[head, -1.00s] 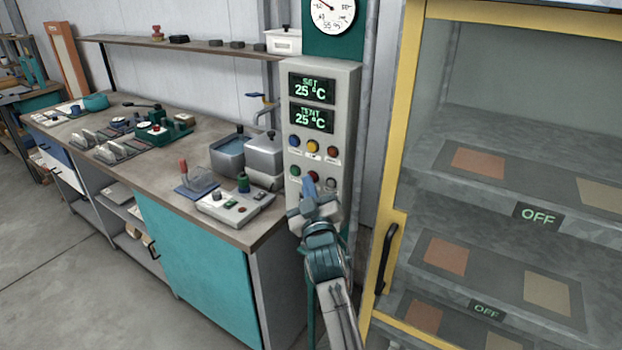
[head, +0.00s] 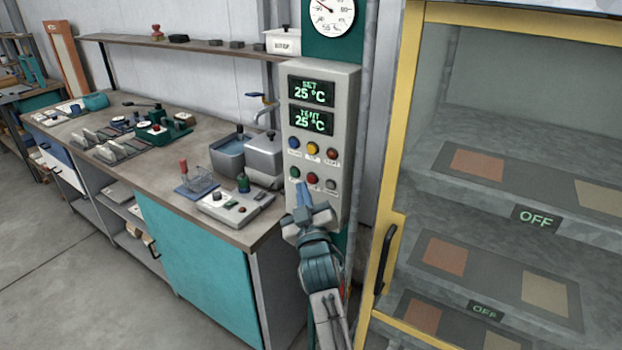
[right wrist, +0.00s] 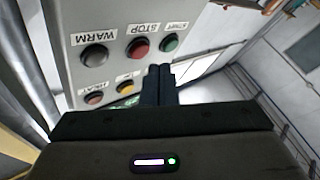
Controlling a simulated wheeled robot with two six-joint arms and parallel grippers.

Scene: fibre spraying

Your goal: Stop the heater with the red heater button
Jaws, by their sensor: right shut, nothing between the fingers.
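The grey control panel (head: 345,110) has two rows of round buttons. In its lower row are a green button (head: 295,173), a red button (head: 312,178) and a grey button (head: 331,184). The right wrist view shows the panel upside down, with the red button (right wrist: 138,48) labelled STOP between green START and grey WARM. My right gripper (head: 303,188) is shut and empty, just below and left of the red button in the head view. Its closed fingertips also show in the wrist view (right wrist: 158,70), beside the button; whether they touch the panel I cannot tell. My left gripper is not in view.
The upper row has blue, yellow and reddish buttons (head: 332,154). Both panel displays (head: 312,92) read 25 °C. A workbench (head: 130,180) with tools and containers stands left. A yellow-framed cabinet (head: 400,130) with OFF signs inside stands close on the right.

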